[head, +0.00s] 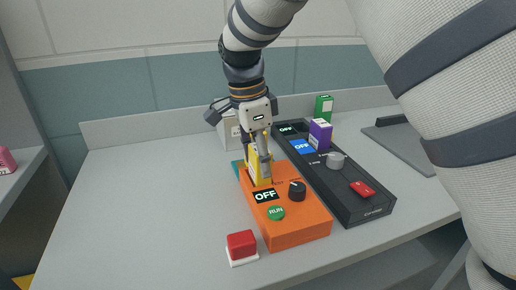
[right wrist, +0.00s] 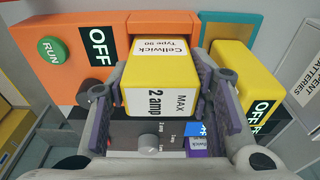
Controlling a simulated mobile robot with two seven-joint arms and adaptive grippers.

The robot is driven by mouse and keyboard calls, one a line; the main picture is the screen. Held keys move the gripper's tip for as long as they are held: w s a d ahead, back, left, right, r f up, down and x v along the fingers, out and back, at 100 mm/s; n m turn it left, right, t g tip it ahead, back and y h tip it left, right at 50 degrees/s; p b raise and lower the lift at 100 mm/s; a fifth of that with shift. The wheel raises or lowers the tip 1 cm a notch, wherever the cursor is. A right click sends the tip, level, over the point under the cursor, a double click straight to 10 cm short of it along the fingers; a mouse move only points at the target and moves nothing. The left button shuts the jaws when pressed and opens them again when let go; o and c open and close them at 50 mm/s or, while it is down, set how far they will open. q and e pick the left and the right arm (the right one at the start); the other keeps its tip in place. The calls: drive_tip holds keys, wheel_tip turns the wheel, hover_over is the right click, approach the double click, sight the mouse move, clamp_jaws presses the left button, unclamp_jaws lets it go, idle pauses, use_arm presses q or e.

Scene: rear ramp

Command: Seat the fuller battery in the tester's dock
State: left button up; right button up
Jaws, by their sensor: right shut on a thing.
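My right gripper (head: 260,150) is shut on a yellow battery (head: 262,170) at the far end of the orange tester (head: 300,228). In the right wrist view the battery (right wrist: 160,85) is between the fingers, marked "2 amp MAX" and "Cellwick Type 90". It is close to the orange tester body (right wrist: 160,27); I cannot tell whether it is down in the dock. The tester has a display (head: 266,196) reading OFF, a green RUN button (head: 276,213) and a black knob (head: 297,190). A second yellow block (right wrist: 245,80) is beside a teal frame in the wrist view. My left gripper is not in view.
A black charger (head: 345,192) lies right of the tester, with a purple battery (head: 320,134), a grey knob (head: 335,160) and a red switch (head: 362,189). A green battery (head: 323,107) stands behind. A red button (head: 241,244) is at the front. The grey table (head: 150,215) is clear at left.

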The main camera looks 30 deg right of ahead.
drive_tip(key=shift+f, duration=0.4)
idle(0.6)
drive_tip(key=o, duration=1.6)
drive_tip(key=shift+c, duration=0.2)
